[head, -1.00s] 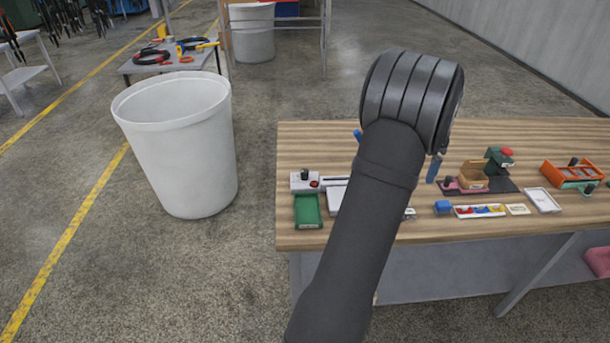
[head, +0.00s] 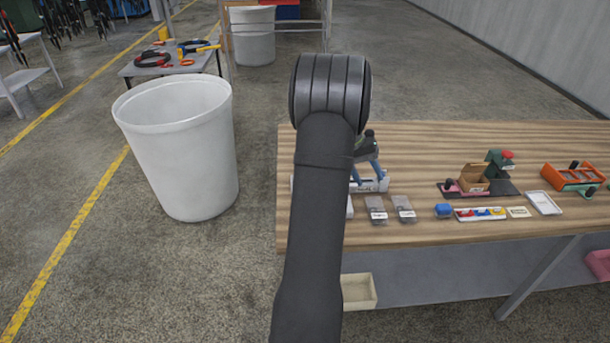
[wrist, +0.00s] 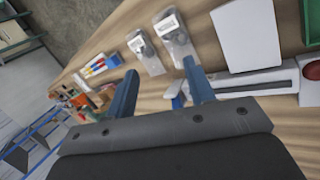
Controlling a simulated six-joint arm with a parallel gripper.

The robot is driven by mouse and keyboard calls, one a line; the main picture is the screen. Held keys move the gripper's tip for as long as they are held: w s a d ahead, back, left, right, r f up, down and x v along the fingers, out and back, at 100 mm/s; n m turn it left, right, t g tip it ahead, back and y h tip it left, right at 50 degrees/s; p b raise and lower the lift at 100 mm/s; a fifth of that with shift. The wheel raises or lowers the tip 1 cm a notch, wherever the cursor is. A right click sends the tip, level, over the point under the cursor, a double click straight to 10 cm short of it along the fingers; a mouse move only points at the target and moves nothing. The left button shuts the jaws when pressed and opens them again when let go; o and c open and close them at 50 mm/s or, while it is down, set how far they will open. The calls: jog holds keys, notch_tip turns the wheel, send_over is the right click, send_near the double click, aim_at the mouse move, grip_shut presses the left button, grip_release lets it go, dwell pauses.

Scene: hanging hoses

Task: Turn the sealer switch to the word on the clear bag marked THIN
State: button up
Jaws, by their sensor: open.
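Two clear bags with white labels, one (head: 376,210) and another (head: 404,208), lie side by side on the bench. They also show in the wrist view, one (wrist: 143,52) and another (wrist: 172,40); their printing is too small to read. The white sealer (head: 382,185) with its long dark strip is partly behind my arm. In the wrist view the sealer (wrist: 240,82) runs rightward, with a red part (wrist: 312,70) at the edge. The switch is not clearly visible. My gripper (head: 366,172) is open and empty above the sealer; its blue fingers (wrist: 160,86) stand apart.
A white panel (wrist: 247,34) lies beside the bags. A white bin (head: 180,150) stands left of the bench. The bench front right is clear.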

jog(key=w+a+f+n+t+h, duration=0.1)
jog(key=a+n+t+h, duration=0.15)
jog(key=a+n, duration=0.75)
jog(key=w+a+f+n+t+h, duration=0.2)
jog(key=a+n+t, duration=0.2)
jog(key=a+n, duration=0.55)
jog(key=w+a+f+n+t+h, duration=0.1)
jog(key=a+n+t+h, duration=0.15)
jog(key=a+n, duration=0.8)
jog(key=shift+m+t+y, duration=0.4)
jog(key=shift+t+y, duration=0.1)
jog(key=shift+y, duration=0.1)
jog(key=x, duration=1.7)
jog(key=shift+w+r, duration=0.1)
jog(key=shift+w, duration=0.15)
jog(key=shift+a, duration=0.1)
jog(key=c, duration=1)
jog(key=shift+o, duration=0.2)
